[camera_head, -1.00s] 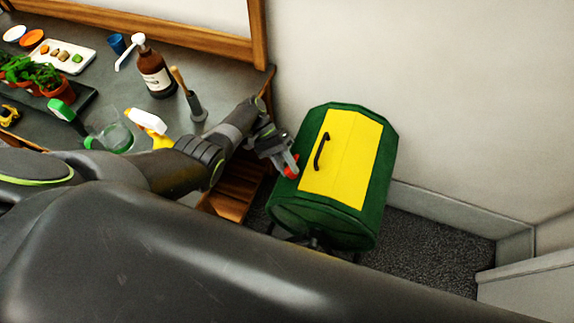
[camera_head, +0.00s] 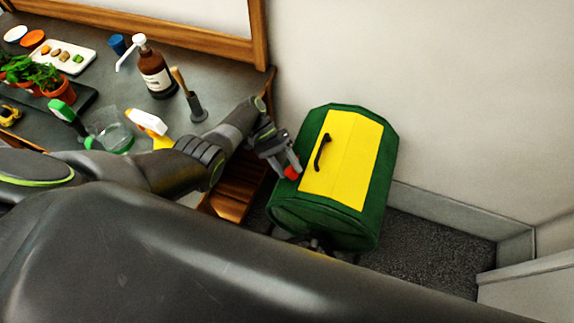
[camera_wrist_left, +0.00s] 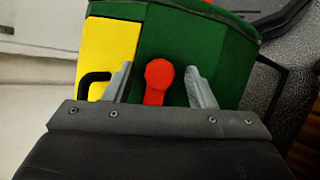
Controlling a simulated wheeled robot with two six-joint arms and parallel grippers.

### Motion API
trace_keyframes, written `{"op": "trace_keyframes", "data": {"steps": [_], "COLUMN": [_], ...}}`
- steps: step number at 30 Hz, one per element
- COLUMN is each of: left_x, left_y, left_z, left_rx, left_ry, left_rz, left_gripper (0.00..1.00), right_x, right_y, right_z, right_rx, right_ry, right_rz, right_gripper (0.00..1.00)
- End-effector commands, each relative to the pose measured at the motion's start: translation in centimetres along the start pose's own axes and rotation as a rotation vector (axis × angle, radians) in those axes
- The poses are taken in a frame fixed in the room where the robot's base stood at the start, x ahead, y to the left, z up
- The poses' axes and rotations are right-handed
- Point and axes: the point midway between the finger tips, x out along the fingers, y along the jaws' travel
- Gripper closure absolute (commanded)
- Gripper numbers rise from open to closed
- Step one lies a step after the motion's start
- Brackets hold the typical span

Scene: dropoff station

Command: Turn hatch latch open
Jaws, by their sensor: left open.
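The hatch is a yellow panel (camera_head: 341,160) with a black handle (camera_head: 322,152) on top of a dark green bin (camera_head: 372,216). In the left wrist view, a red latch (camera_wrist_left: 157,82) with a rounded head stands out against the green side, next to the yellow panel (camera_wrist_left: 106,50). My left gripper (camera_head: 291,171) is at the left edge of the bin. In the wrist view my left gripper (camera_wrist_left: 160,84) is open, with one finger on each side of the latch and a gap on both sides. The right gripper is out of view.
A dark counter (camera_head: 225,105) at left holds a brown pump bottle (camera_head: 155,75), a spray bottle (camera_head: 150,126) and potted plants (camera_head: 58,86). Wooden slats (camera_head: 232,190) lie below it. A wall is behind the bin; dark carpet (camera_head: 430,245) is free to its right.

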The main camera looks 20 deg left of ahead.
Motion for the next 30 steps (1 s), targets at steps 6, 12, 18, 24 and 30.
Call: {"op": "trace_keyframes", "data": {"steps": [6,12,18,24,30], "left_x": [-2.9,-7.7,-12.5,-15.9,-17.3], "left_y": [-0.2,-0.3,-0.3,-0.2,-0.1], "left_z": [-0.1,-0.2,-0.2,-0.2,-0.1], "left_rx": [0.001,0.001,0.0,0.0,-0.001], "left_ry": [0.003,0.005,0.005,0.003,0.002], "left_rz": [-0.004,-0.004,-0.004,-0.002,-0.001], "left_gripper": [0.5,0.5,0.5,0.5,0.5], "right_x": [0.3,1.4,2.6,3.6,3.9], "right_y": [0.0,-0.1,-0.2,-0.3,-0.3], "right_z": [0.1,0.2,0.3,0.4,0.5], "right_rx": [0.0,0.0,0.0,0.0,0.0], "right_ry": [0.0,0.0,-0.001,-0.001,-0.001], "right_rz": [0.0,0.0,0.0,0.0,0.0], "right_gripper": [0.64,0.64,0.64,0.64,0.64]}}
